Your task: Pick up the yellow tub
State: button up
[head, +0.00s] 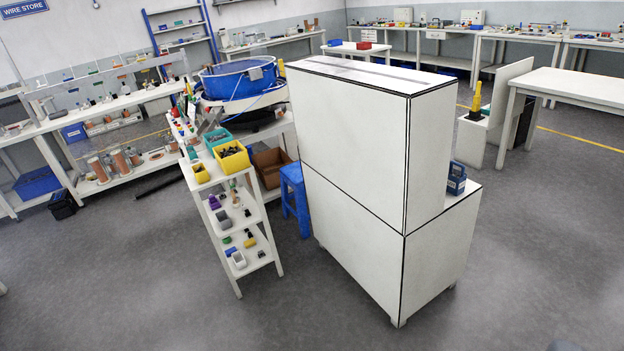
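A yellow tub (234,161) filled with dark small parts stands on the top of a narrow white shelf rack, left of the middle of the view. A smaller yellow container (201,173) sits in front of it to the left. A teal tub (217,140) stands just behind it. The yellow tub looks upright and its top is uncovered. My gripper is not recognisable in this view; only a small blurred grey shape shows at the bottom edge on the right, and I cannot tell what it is.
A tall white cabinet (358,130) stands right of the rack (238,202). A blue stool (294,198) and brown box (270,168) sit between them. A large blue bowl (238,80) is behind. White benches line the walls. The grey floor (130,285) is clear in front and left.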

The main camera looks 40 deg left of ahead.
aim_at(200, 170)
jog(key=u, duration=2.15)
jog(key=i, duration=3.4)
jog(key=z, duration=1.7)
